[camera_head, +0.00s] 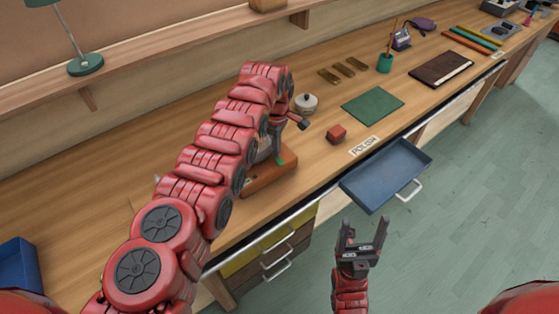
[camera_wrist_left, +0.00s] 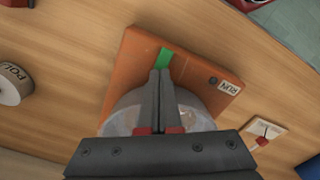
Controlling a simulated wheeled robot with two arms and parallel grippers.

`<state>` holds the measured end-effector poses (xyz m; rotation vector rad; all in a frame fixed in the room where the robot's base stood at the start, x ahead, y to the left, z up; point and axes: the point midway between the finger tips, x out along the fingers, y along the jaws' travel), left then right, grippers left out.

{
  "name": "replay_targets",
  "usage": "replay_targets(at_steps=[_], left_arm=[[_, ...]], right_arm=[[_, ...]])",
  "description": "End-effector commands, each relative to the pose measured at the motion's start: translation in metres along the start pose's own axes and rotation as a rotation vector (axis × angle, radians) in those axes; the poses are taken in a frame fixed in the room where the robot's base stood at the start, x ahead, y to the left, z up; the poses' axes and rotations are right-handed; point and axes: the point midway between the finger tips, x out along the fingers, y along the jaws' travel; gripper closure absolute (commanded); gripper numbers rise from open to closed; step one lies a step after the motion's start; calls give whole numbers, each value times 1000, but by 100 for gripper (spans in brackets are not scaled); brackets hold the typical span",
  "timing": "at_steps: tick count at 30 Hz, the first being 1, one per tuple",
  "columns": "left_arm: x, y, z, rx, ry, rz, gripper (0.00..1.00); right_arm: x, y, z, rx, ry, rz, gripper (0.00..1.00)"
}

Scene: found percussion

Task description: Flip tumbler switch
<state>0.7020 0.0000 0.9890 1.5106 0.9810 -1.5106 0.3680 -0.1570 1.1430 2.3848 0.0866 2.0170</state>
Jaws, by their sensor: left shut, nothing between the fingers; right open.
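The tumbler is an orange base (camera_wrist_left: 205,80) with a clear rounded drum (camera_wrist_left: 127,112) on it, partly hidden behind my left fingers. A RUN label (camera_wrist_left: 230,88) is at one side of the base. A green piece (camera_wrist_left: 165,57) lies just beyond the fingertips; I cannot tell whether it is the switch or whether they touch it. In the head view the base (camera_head: 268,180) is partly covered by my left arm. My left gripper (camera_wrist_left: 160,72) is shut and empty, over the base. My right gripper (camera_head: 364,228) is open and empty, in front of the bench.
A blue drawer (camera_head: 385,175) sticks out from the bench front near my right gripper. A blue bin (camera_head: 18,265) is at the far left.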

Motion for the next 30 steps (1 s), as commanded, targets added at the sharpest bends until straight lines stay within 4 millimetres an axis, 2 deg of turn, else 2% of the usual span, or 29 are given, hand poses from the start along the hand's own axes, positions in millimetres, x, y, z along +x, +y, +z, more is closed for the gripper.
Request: replay_targets(at_steps=[30], left_arm=[[6, 0, 0, 0, 0, 0, 100]], right_arm=[[-5, 0, 1, 0, 0, 0, 26]])
